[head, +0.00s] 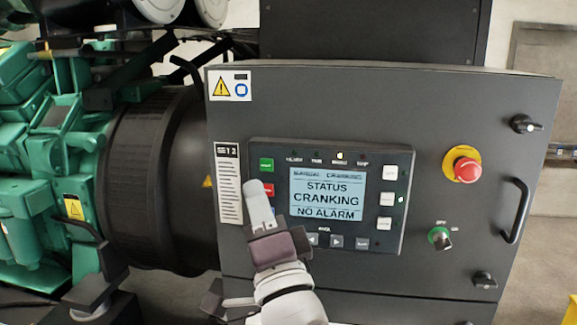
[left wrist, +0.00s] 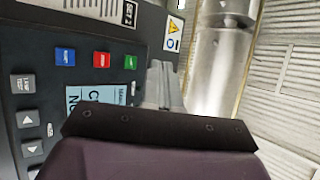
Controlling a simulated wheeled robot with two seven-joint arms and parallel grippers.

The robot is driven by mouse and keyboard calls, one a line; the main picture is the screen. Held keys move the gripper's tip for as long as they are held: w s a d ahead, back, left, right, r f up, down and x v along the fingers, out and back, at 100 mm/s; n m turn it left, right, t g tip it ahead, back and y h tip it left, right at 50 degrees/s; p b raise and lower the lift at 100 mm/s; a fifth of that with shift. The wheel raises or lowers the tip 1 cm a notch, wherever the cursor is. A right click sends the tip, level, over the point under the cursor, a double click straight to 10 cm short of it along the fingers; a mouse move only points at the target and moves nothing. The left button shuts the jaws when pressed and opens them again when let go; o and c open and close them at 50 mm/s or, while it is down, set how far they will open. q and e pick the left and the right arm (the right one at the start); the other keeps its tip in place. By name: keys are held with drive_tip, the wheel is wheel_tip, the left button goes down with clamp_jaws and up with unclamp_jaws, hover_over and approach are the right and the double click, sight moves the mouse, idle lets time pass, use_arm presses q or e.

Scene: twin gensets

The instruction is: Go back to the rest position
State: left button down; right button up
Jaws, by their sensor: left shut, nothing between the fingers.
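My left gripper (head: 254,188) is shut and empty in front of the control panel (head: 386,247), its tip beside the red button (head: 268,189) and below the green button (head: 266,164). I cannot tell whether it touches the panel. In the left wrist view the shut fingers (left wrist: 164,86) reach past the screen's edge, near the green button (left wrist: 131,62); the red (left wrist: 101,59) and blue (left wrist: 65,57) buttons are clear. The screen (head: 328,194) reads STATUS CRANKING, NO ALARM. In the head view the gripper mostly hides the blue button. My right gripper is not in view.
The dark cabinet (head: 300,108) carries a red emergency stop (head: 467,170), a green selector switch (head: 439,238) and a door handle (head: 515,210) at right. A green engine (head: 30,180) and a black ribbed housing (head: 145,180) stand at left.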

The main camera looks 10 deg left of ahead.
sight(331, 222)
use_arm(q)
drive_tip(key=w+d+f+h, duration=0.1)
drive_tip(key=d+f+h, duration=0.2)
drive_tip(key=h, duration=0.1)
drive_tip(key=w+d+f+m+h, duration=0.1)
drive_tip(key=w+d+f+h, duration=0.1)
drive_tip(key=h, duration=0.3)
drive_tip(key=w+d+f+g+h, duration=0.1)
drive_tip(key=d+f+h, duration=0.3)
drive_tip(key=shift+w+d+f+m, duration=0.1)
drive_tip(key=shift+w+d+m, duration=0.1)
drive_tip(key=shift+d+m, duration=0.15)
drive_tip(key=s+a+f+n+g+h+b, duration=0.1)
drive_tip(key=s+f+n+g+b, duration=0.15)
drive_tip(key=f+g, duration=0.7)
drive_tip(key=s+f+n+g+h+b, duration=0.1)
drive_tip(key=s+f+n+g, duration=0.15)
drive_tip(key=f, duration=1.35)
drive_tip(key=s+a+f+n+g+y+b, duration=0.1)
drive_tip(key=s+a+f+n+g+b, duration=0.1)
drive_tip(key=s+a+f, duration=0.3)
drive_tip(key=s+a+f+n+g+y+b, duration=0.2)
drive_tip(key=s+a+f+n+g+b, duration=0.1)
drive_tip(key=s+a+f, duration=0.3)
drive_tip(key=a+f+g, duration=0.1)
drive_tip(key=a+f, duration=0.1)
drive_tip(key=a, duration=0.2)
drive_tip(key=shift+a+f+n+g, duration=0.3)
drive_tip(key=shift+f+n, duration=0.05)
drive_tip(key=shift+f, duration=0.05)
